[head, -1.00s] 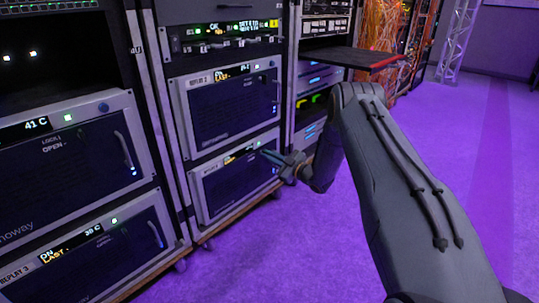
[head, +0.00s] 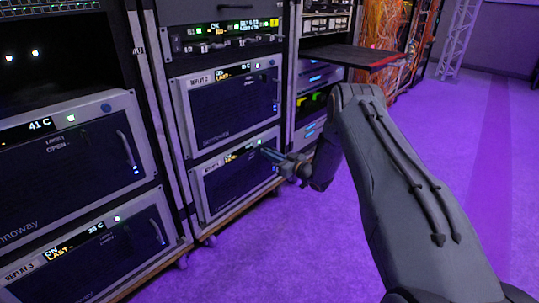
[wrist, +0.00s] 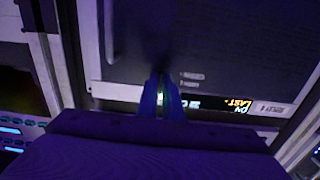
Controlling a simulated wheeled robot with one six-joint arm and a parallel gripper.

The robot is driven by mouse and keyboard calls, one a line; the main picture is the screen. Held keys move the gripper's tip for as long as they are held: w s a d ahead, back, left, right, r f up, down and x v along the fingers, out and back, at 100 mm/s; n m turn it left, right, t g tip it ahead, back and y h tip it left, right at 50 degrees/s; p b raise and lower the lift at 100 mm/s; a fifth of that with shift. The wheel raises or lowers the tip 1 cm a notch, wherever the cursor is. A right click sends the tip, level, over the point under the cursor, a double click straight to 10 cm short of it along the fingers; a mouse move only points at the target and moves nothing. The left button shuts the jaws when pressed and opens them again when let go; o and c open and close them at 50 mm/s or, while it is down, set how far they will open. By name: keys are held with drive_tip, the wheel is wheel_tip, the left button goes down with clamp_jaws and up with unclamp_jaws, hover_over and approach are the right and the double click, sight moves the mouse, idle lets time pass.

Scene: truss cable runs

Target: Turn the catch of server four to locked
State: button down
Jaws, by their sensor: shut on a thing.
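The lower server (head: 232,185) in the middle rack has a dark front, a grey frame and a small lit display; I take it for server four, though its label is too small to read. My gripper (head: 266,153) is at the upper right of its front. In the wrist view the server front (wrist: 225,45) appears upside down, with a display reading ON and LAST. My gripper (wrist: 162,82) is shut there beside two small marks, its fingertips at the panel. The catch is hidden between the fingers, so its position cannot be read.
The server marked REPLAY 2 (head: 228,105) sits directly above. More servers, one marked REPLAY 3 (head: 90,255), stand in the left rack. A dark shelf with a red edge (head: 365,57) juts out above my forearm. The purple floor at right is clear.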

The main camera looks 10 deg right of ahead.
drive_tip(key=c, duration=1.9)
unclamp_jaws()
drive_tip(key=p+v, duration=0.2)
drive_tip(key=v, duration=0.6)
drive_tip(key=shift+w+p, duration=0.1)
drive_tip(key=shift+p, duration=0.3)
